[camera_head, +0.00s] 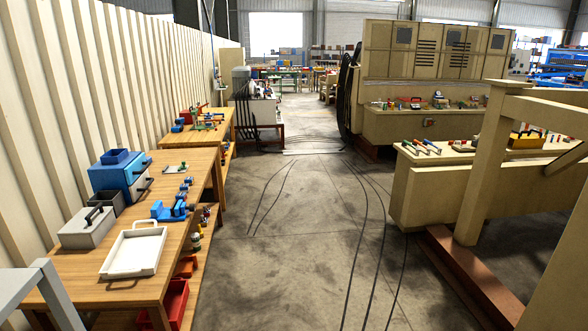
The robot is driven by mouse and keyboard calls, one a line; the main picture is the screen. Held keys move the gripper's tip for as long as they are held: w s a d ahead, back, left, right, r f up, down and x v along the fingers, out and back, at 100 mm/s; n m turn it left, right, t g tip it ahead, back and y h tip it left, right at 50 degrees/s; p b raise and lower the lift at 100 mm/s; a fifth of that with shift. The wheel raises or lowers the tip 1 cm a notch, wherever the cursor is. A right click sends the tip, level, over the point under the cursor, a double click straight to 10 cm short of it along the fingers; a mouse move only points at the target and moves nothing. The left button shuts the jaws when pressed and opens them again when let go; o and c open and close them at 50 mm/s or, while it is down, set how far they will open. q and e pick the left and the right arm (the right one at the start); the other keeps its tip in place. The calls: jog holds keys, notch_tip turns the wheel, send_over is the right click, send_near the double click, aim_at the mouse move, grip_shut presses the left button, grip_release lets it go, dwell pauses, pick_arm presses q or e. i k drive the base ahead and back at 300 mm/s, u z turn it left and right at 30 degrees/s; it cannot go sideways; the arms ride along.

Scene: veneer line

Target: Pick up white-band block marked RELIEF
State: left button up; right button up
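I cannot make out a block with a white band or any RELIEF marking in the head view. Several small blue and dark pieces (185,188) stand in a row near the right edge of the wooden bench (85,268) on the left. They are too small to read. A blue clamp-like piece (169,211) sits nearer on the same bench. Other small items lie on the machine ledge and the beige bench to the right, also too small to read. Neither of my grippers shows in this view.
A white tray (118,272), a grey case (87,229) and a blue drawer box (121,176) crowd the left bench. A red bin (172,303) is on its lower shelf. The concrete aisle (300,235) is open. A beige post (486,165) and red-brown rail (470,276) border it right.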

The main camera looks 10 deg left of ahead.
aim_at(185, 186)
jog(key=u, duration=0.05)
jog(key=i, duration=1.95)
jog(key=u, duration=0.9)
jog(key=i, duration=1.3)
jog(key=u, duration=0.45)
